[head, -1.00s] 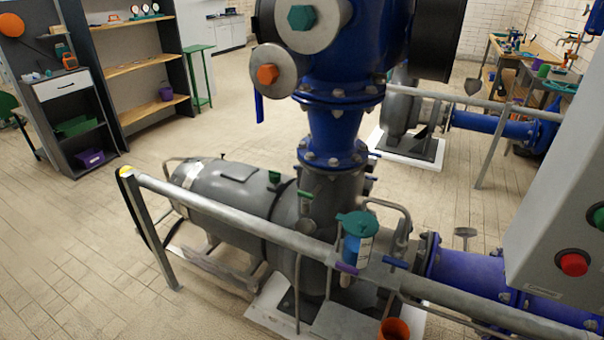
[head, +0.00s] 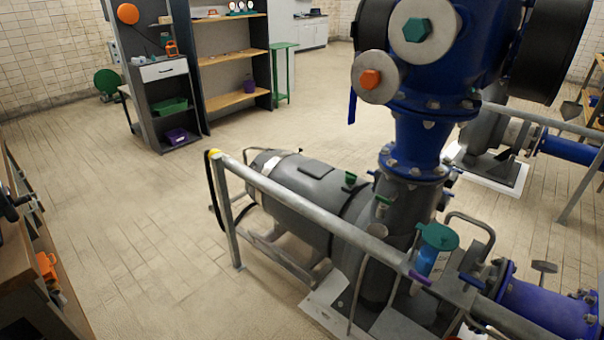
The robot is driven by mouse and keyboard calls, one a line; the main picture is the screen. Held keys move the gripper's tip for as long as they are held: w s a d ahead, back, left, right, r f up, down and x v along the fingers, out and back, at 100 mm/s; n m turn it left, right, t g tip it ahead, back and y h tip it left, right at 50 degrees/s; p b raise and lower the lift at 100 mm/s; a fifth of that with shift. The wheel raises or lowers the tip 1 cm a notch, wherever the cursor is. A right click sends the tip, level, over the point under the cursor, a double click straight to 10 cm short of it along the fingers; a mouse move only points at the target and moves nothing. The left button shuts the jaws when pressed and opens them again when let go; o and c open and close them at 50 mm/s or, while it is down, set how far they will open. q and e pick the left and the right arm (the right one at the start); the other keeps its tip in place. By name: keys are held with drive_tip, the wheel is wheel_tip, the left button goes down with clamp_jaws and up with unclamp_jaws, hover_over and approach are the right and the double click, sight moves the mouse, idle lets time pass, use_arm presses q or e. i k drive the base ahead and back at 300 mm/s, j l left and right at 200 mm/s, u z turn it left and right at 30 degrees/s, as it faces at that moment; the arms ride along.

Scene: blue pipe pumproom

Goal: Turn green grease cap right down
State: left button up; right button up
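A small green cap (head: 350,178) sits on top of the grey motor (head: 305,190), near its pump end. A second small green piece (head: 384,200) is just right of it, beside the pump neck behind the rail. A wider green lid (head: 438,236) tops a blue cup (head: 425,262) at the right, by the rail. I cannot tell which of these is the grease cap, nor how far any is turned. Neither of my grippers is in view.
A grey handrail (head: 300,205) with a yellow end runs in front of the motor and pump. A blue vertical pipe (head: 415,145) rises behind it. A bench (head: 35,265) stands at the left edge. Open floor (head: 140,220) lies between bench and rail.

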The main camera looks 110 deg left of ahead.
sight(350, 177)
drive_tip(key=i+u, duration=0.1)
drive_tip(key=u, duration=3.05)
drive_tip(key=i+l+u, duration=0.25)
drive_tip(key=u, duration=0.15)
drive_tip(key=j, duration=0.1)
drive_tip(key=i, duration=0.05)
